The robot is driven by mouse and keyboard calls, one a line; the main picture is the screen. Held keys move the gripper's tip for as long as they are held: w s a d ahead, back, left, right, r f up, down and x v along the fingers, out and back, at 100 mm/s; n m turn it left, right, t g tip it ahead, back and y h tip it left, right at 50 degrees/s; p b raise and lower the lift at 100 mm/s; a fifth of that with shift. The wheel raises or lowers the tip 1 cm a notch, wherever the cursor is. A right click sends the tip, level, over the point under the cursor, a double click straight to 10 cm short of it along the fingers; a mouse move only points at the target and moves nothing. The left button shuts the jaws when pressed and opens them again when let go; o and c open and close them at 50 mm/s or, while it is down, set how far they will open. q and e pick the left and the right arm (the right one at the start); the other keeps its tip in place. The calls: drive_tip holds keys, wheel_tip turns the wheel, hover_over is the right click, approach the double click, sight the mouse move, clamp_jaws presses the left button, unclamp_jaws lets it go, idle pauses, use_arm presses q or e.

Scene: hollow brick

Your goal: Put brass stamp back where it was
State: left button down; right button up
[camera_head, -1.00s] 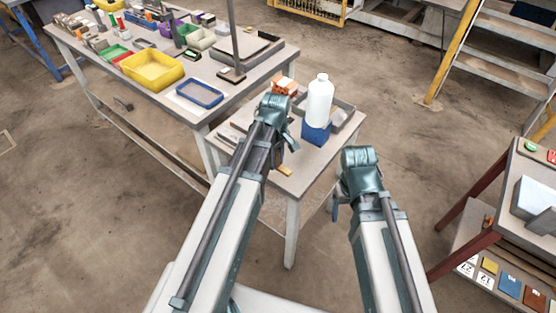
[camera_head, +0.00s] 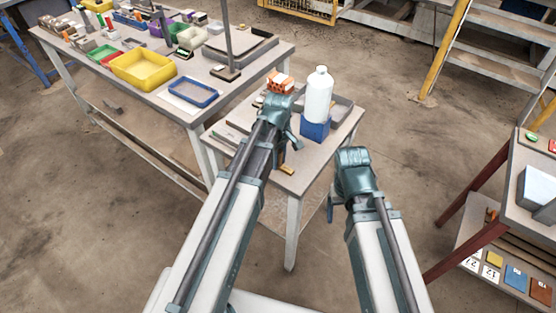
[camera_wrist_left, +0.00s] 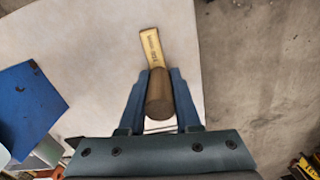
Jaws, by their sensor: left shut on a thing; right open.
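The brass stamp (camera_wrist_left: 160,92) shows in the left wrist view as a dull brown-gold cylinder between the two fingers of my left gripper (camera_wrist_left: 160,100). The gripper is shut on it. The plate also shows in the head view (camera_head: 287,169). I cannot tell whether the stamp touches the table. My right gripper (camera_head: 331,208) is open, beside the table's right edge.
A white bottle (camera_head: 318,95) stands at the blue box (camera_head: 315,128), close right of my left gripper. An orange hollow brick (camera_head: 280,82) and a grey tray (camera_head: 343,112) are at the back. The long bench (camera_head: 210,110) stands to the left. The small table's front is mostly clear.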

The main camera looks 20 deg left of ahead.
use_arm(q)
drive_tip(key=c, duration=0.6)
unclamp_jaws()
wheel_tip(320, 180, up, 12)
drive_tip(key=p, duration=1.2)
drive_tip(key=shift+r, duration=0.15)
drive_tip(key=s+d+m+y, duration=0.1)
drive_tip(key=s+d+m, duration=0.9)
drive_tip(key=s+m, duration=0.4)
drive_tip(key=shift+s+d+m, duration=0.15)
drive_tip(key=shift+d+m, duration=0.1)
drive_tip(key=shift+m, duration=0.75)
